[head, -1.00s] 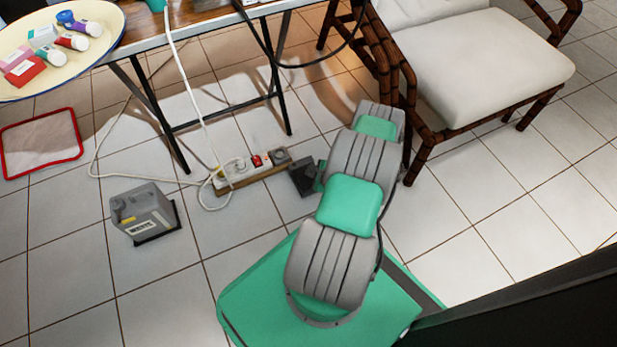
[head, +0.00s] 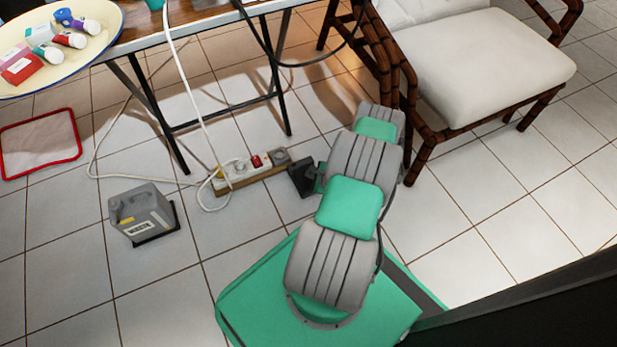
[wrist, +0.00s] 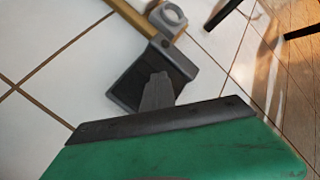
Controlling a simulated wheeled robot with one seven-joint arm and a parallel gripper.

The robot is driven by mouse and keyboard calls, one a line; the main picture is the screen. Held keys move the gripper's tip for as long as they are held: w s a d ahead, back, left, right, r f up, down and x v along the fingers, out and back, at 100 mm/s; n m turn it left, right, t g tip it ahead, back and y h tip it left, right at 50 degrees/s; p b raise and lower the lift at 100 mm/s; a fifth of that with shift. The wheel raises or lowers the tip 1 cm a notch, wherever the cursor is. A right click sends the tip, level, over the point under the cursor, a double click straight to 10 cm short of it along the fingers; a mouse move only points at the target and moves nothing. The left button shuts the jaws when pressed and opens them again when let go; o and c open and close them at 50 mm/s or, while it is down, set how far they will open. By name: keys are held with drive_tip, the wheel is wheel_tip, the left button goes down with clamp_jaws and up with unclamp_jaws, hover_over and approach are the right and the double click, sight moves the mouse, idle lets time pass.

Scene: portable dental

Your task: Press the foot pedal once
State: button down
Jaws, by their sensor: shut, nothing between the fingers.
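The foot pedal appears to be the dark, box-like piece (head: 300,179) on the tiled floor by the right end of the power strip. In the wrist view it is a dark slab (wrist: 133,88) with a raised edge. My gripper (wrist: 157,76) is shut and empty. Its grey fingers reach over the pedal in that view. I cannot tell whether they touch it. In the head view my own arm hides most of my gripper; only a little green (head: 320,178) shows beside the pedal.
A power strip (head: 237,176) with plugs and a white cable lies left of the pedal. A folding table's legs (head: 150,110) are behind, and a cushioned chair (head: 470,60) is at right. The front-left tiles are clear.

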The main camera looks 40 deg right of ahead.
drive_tip(key=shift+f+b, duration=0.4)
drive_tip(key=shift+f, duration=0.05)
idle(0.6)
drive_tip(key=shift+r+p, duration=0.8)
drive_tip(key=shift+r, duration=0.35)
wheel_tip(320, 180, up, 5)
drive_tip(key=p, duration=0.3)
drive_tip(key=shift+p, duration=0.4)
